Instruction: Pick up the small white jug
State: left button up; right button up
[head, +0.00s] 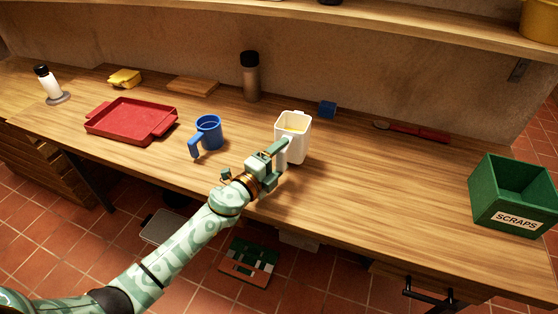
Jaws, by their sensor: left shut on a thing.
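The small white jug (297,148) stands upright near the middle of the wooden counter, with something yellow showing inside its mouth. My left gripper (280,155) is at the jug's near left side, shut on it around the handle side. The fingertips partly cover that side of the jug, so the exact grip is hidden. The jug's base appears at or very near the counter; I cannot tell if there is a gap. My right gripper is not in view.
A blue mug (209,132) stands left of the jug, and a red tray (131,136) lies farther left. A green scraps box (512,190) is at right.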

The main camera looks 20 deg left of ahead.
pick_arm(q)
jog(key=s+d+r+p, duration=0.6)
jog(key=s+r+p, duration=0.2)
jog(key=s, duration=0.4)
jog(key=shift+s+r+p, duration=0.3)
jog(key=shift+r+p, duration=0.05)
jog(key=shift+r, duration=0.5)
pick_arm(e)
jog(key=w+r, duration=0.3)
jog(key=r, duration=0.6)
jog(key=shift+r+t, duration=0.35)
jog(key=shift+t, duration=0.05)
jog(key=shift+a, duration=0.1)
pick_arm(q)
jog(key=o, duration=0.4)
jog(key=shift+c, duration=0.2)
jog(key=c, duration=0.4)
